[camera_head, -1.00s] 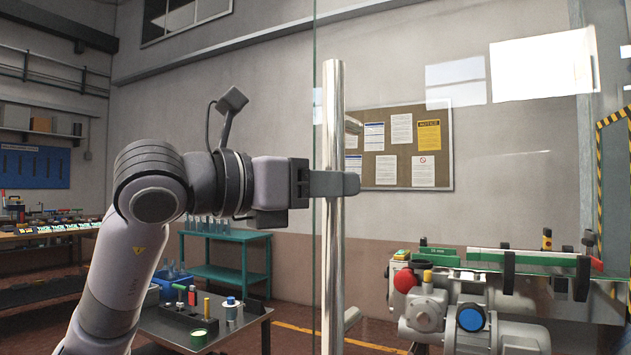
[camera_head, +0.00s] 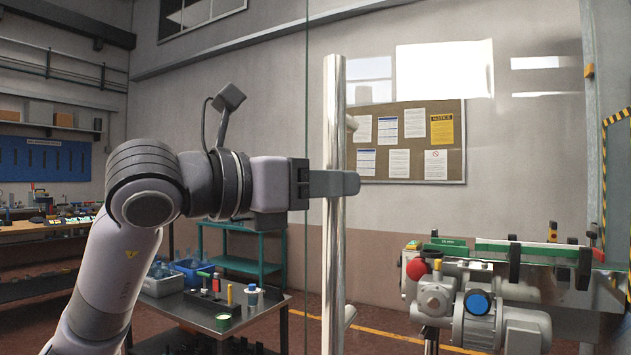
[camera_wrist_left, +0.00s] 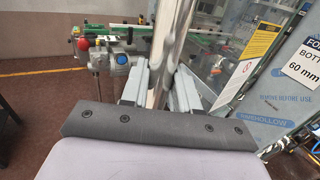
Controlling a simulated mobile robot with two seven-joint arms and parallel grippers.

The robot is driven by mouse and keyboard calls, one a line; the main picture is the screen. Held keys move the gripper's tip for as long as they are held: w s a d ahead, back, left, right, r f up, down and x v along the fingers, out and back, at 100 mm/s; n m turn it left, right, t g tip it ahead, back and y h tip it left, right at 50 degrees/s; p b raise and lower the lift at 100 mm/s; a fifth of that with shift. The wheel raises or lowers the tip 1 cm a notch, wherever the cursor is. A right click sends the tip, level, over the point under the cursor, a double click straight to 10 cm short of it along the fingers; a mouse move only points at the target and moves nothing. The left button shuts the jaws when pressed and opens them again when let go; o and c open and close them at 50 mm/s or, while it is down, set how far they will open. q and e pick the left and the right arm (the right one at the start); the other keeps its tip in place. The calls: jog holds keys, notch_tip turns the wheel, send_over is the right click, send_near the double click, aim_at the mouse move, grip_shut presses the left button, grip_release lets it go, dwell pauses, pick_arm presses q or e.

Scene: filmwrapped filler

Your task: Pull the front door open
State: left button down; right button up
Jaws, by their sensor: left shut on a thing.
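The front door is a clear glass panel (camera_head: 480,210) with a thin upright edge left of its handle. The handle is a tall, shiny vertical metal bar (camera_head: 334,270), held off the glass by short mounts. My left gripper (camera_head: 338,183) is shut on the bar at about mid-height in the head view. In the left wrist view the bar (camera_wrist_left: 172,40) runs up between the two fingers (camera_wrist_left: 160,85), its lower part cut off by the gripper body. My right gripper is not in view.
Through the glass stand a conveyor machine (camera_head: 490,290) at right and a notice board (camera_head: 410,142) on the wall. A metal table (camera_head: 215,318) with small items and a teal shelf (camera_head: 240,262) stand behind my left arm. Labels (camera_wrist_left: 303,62) show on glass in the wrist view.

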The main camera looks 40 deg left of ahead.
pick_arm(q)
jog(key=shift+s+d+f, duration=0.1)
jog(key=shift+s+d, duration=0.2)
jog(key=shift+d, duration=0.15)
jog(key=c, duration=1.3)
grip_release()
jog(key=o, duration=0.4)
jog(key=shift+d, duration=0.15)
jog(key=shift+w, duration=0.1)
